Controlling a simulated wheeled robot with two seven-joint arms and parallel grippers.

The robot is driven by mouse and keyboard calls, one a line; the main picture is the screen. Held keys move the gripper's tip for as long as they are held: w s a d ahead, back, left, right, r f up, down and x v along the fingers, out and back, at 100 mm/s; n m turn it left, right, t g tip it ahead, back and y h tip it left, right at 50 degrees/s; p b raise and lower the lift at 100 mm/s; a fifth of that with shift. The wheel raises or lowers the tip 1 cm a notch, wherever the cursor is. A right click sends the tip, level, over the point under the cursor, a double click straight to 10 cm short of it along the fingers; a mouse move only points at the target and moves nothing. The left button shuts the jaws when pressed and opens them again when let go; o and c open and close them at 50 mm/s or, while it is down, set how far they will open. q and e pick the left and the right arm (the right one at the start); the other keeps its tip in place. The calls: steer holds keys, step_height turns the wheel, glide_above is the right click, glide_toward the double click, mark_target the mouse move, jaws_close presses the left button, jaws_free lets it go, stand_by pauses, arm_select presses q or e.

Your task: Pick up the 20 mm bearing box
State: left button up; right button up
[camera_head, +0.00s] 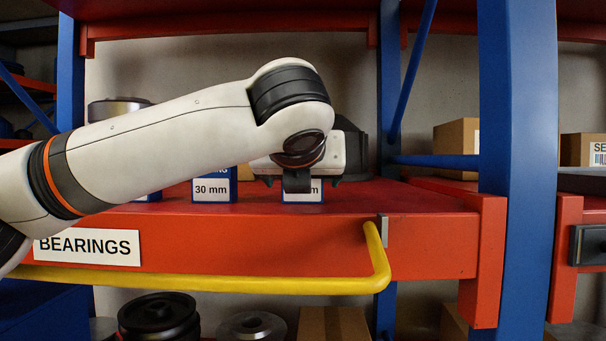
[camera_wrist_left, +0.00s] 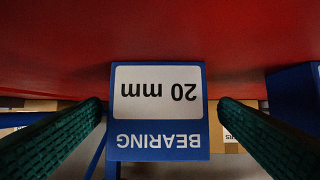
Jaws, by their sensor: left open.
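The 20 mm bearing box (camera_wrist_left: 158,108) is blue with a white label and appears upside down in the left wrist view. It sits on the red shelf, and in the head view only the lower part of its front (camera_head: 303,197) shows below my gripper. My left gripper (camera_head: 299,182) is open in front of the box. In the left wrist view its two green ridged fingers stand at either side of the box, with a visible gap on each side. I cannot tell how deep the fingers reach. My right gripper is not in view.
A blue 30 mm box (camera_head: 212,188) stands to the left on the shelf. A yellow rail (camera_head: 200,284) runs along the front below the BEARINGS sign (camera_head: 88,247). A blue upright (camera_head: 519,120) stands at the right. The shelf right of the gripper is clear.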

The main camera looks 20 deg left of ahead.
arm_select(q)
steer(key=shift+p+x, duration=0.4)
steer(key=shift+x, duration=0.6)
steer(key=shift+w, duration=0.35)
steer(key=shift+w+a+f, duration=0.1)
steer(key=shift+w+f, duration=0.1)
steer(key=shift+c, duration=1.6)
steer(key=shift+s, duration=0.1)
steer(key=c, duration=0.8)
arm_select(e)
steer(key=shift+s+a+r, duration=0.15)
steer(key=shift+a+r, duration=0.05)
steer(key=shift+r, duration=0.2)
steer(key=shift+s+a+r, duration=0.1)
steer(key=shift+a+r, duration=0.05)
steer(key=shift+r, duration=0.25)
arm_select(q)
steer(key=shift+r, duration=0.1)
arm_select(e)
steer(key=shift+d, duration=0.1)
